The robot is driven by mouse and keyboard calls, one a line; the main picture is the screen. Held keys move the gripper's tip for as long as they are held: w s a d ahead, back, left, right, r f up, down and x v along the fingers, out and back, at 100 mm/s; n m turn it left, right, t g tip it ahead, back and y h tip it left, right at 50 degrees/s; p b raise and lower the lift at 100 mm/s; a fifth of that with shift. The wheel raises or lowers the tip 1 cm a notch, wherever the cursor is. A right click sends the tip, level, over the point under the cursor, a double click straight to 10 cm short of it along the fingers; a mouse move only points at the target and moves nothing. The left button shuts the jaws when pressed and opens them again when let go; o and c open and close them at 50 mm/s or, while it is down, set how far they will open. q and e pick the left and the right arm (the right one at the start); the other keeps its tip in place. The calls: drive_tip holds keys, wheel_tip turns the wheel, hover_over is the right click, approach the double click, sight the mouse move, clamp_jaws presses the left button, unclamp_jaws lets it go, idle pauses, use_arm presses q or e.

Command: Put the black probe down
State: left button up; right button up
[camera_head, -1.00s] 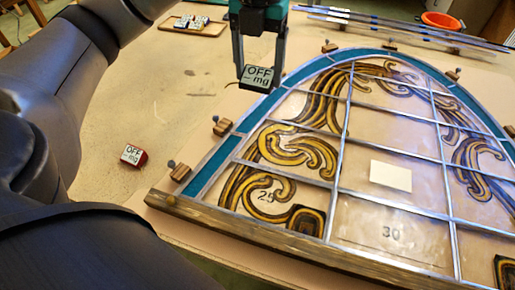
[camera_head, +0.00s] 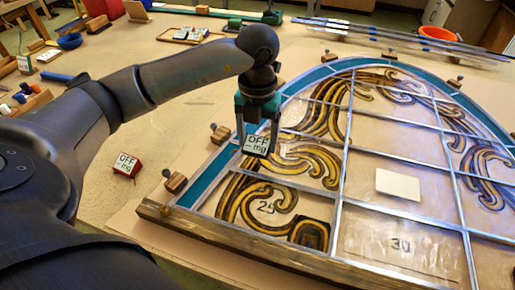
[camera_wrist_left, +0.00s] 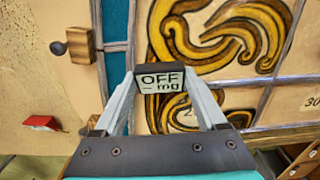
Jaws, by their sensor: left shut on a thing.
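The black probe (camera_head: 256,145) is a small dark block with a pale face reading "OFF" and "mg". My left gripper (camera_head: 257,132) is shut on it, with a finger on either side. In the left wrist view the black probe (camera_wrist_left: 162,79) sits between the fingertips, with the panel's brown scrollwork behind it. In the head view it appears over the left side of the leaded panel (camera_head: 390,246); I cannot tell how high. My right gripper is not in view.
A red probe (camera_head: 127,165) with a similar face lies on the table left of the panel. Wooden blocks with pins (camera_head: 175,182) stand along the panel's edge. A tray (camera_head: 165,34) with pale-faced items lies at the back. The table between tray and red probe is mostly clear.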

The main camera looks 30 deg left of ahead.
sight(257, 142)
use_arm(q)
drive_tip(key=shift+f, duration=1.6)
drive_tip(key=shift+f, duration=0.1)
drive_tip(key=shift+f+b, duration=0.15)
drive_tip(key=shift+b, duration=0.25)
drive_tip(key=o, duration=1.3)
drive_tip(key=shift+r+p, duration=0.3)
drive_tip(key=shift+r, duration=0.15)
wheel_tip(257, 142, up, 12)
drive_tip(key=shift+f+p, duration=0.15)
drive_tip(key=shift+p, duration=0.6)
